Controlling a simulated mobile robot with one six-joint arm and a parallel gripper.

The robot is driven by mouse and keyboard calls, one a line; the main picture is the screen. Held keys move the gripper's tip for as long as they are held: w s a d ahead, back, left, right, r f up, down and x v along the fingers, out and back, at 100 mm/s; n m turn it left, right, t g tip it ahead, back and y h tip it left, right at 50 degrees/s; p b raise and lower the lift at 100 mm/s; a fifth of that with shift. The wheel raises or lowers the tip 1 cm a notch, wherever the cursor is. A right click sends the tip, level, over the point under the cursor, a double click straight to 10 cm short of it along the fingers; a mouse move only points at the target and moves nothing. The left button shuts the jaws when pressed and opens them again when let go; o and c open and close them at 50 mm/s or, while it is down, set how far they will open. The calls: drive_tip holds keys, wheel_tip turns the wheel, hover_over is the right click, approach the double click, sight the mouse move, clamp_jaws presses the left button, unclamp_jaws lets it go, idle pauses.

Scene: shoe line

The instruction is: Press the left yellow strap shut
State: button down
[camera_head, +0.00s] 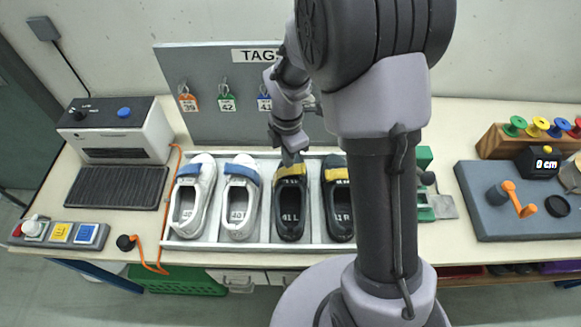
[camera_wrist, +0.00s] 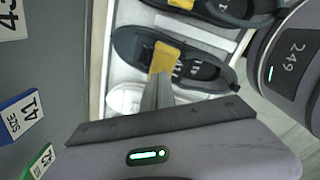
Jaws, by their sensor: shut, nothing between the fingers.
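The left yellow strap (camera_head: 291,171) lies across the dark shoe marked 41 L (camera_head: 290,220), third from the left in the grey tray (camera_head: 260,247). The strap also shows in the wrist view (camera_wrist: 166,56). My gripper (camera_head: 289,158) points down at it from above, its fingers shut and empty. In the wrist view the fingertips (camera_wrist: 159,76) overlap the strap's near edge; whether they touch it I cannot tell. Whether the strap is pressed flat is also unclear. The right dark shoe (camera_head: 339,215) has its own yellow strap (camera_head: 337,175), partly hidden by my arm.
Two white shoes (camera_head: 190,205) with blue straps stand left in the tray. The tag board (camera_head: 215,70) with hanging tags rises behind. A box with knobs (camera_head: 118,130) stands left. A green device (camera_head: 425,160) stands close right of my arm.

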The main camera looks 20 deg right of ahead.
drive_tip(key=shift+f, duration=0.15)
drive_tip(key=shift+f+b, duration=1.15)
drive_tip(key=shift+f, duration=0.45)
drive_tip(key=shift+r, duration=0.15)
wheel_tip(320, 180, up, 9)
drive_tip(key=p, duration=0.8)
